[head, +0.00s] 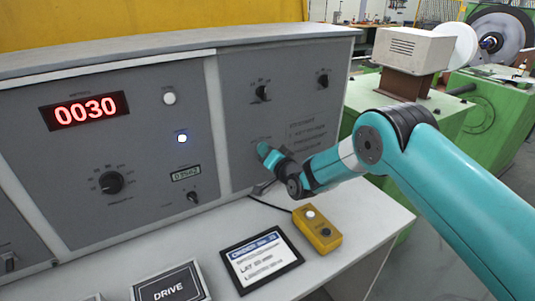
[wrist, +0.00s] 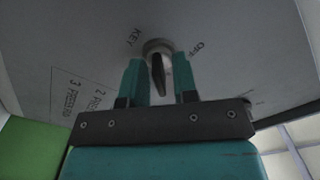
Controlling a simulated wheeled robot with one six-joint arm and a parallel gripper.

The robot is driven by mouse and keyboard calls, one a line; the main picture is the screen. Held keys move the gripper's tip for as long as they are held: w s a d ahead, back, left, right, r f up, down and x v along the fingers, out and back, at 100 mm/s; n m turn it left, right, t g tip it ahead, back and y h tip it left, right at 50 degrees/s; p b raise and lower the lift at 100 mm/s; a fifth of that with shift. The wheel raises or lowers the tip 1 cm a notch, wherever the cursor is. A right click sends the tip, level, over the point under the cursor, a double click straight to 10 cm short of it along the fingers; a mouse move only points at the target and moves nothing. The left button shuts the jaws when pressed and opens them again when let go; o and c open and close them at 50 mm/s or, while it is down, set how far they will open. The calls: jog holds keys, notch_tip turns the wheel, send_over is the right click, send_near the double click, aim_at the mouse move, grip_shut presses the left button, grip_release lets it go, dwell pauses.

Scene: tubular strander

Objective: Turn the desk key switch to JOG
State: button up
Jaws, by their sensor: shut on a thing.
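The desk key switch (wrist: 158,72) shows in the wrist view as a round collar on the grey panel with a dark key sticking out. The words KEY and OFF are printed on either side of it; I cannot make out a JOG mark. My gripper (wrist: 158,62) has its two teal fingers on either side of the key, shut on it, with the tips close to the panel. In the head view my gripper (head: 268,160) is at the lower part of the right panel, and my arm hides the key switch there.
On the desk top lie a tablet (head: 262,259), a yellow button box (head: 317,230) and a DRIVE plate (head: 172,287). Green machinery (head: 480,115) stands behind at right.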

jog(key=n+b, duration=0.2)
jog(key=b, duration=0.1)
jog(key=n+b, duration=0.2)
jog(key=b, duration=0.2)
jog(key=shift+f, duration=0.35)
jog(key=n+b, duration=0.3)
jog(key=b, duration=0.1)
jog(key=shift+r, duration=0.1)
jog(key=shift+r+n+b, duration=0.2)
jog(key=shift+n+b, duration=0.4)
jog(key=shift+b, duration=0.45)
jog(key=shift+r, duration=0.1)
jog(key=o, duration=0.6)
jog(key=shift+s, duration=0.1)
